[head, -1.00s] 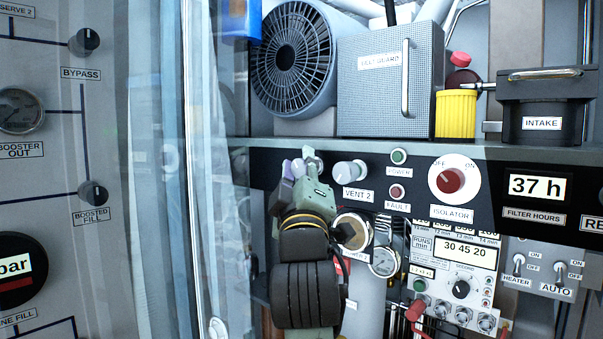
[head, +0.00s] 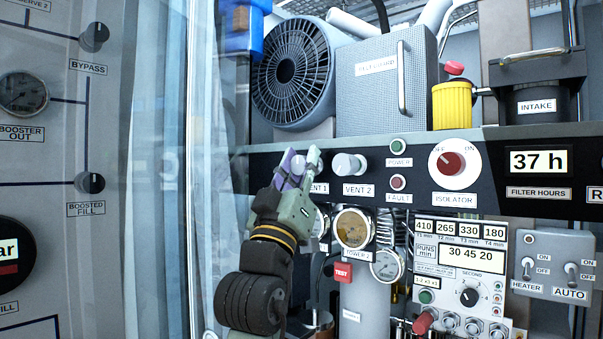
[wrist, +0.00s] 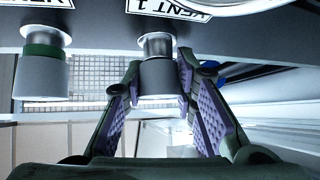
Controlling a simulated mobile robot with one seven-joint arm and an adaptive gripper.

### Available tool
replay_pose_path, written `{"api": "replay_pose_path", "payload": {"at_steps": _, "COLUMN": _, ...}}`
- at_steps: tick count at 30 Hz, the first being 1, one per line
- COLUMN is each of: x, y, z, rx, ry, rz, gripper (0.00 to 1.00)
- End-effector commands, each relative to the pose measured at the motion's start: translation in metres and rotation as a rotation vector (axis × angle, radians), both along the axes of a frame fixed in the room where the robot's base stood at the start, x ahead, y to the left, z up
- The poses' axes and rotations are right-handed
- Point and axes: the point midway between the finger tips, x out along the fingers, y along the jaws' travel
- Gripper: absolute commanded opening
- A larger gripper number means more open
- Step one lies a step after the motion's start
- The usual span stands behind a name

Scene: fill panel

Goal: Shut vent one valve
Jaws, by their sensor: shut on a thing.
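The vent one valve is a small grey-white knob (wrist: 157,78) under the VENT 1 label (wrist: 180,8) in the wrist view. My gripper (wrist: 159,88) has its two purple-padded fingers on either side of this knob and is shut on it. In the head view my gripper (head: 298,168) reaches up to the black panel strip from below left. It covers most of the vent one knob and part of its label (head: 319,188). The vent two knob (head: 349,164) is just to the right, free of the gripper. It also shows in the wrist view (wrist: 41,75), with a green band.
Right of the knobs are the POWER light (head: 398,146), the FAULT light (head: 397,182) and the red ISOLATOR knob (head: 451,163). Gauges (head: 353,228) and a red TEST tag (head: 343,272) sit below. A clear door edge (head: 190,110) stands to the left.

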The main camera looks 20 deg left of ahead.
Motion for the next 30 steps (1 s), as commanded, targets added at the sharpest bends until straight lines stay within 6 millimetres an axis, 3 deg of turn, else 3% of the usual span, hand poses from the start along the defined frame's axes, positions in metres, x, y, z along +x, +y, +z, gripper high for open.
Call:
{"api": "replay_pose_path", "payload": {"at_steps": 13, "x": 0.0003, "y": -0.0001, "z": 0.0, "rx": 0.015, "ry": -0.003, "rz": 0.003, "gripper": 0.0}}
{"api": "replay_pose_path", "payload": {"at_steps": 14, "x": 0.0002, "y": 0.0, "z": 0.0001, "rx": 0.014, "ry": -0.004, "rz": 0.003, "gripper": 0.27}}
{"api": "replay_pose_path", "payload": {"at_steps": 23, "x": 0.0002, "y": -0.0002, "z": 0.0, "rx": 0.013, "ry": -0.004, "rz": 0.001, "gripper": 0.47}}
{"api": "replay_pose_path", "payload": {"at_steps": 30, "x": 0.0002, "y": -0.0002, "z": 0.0, "rx": 0.012, "ry": -0.004, "rz": 0.001, "gripper": 0.47}}
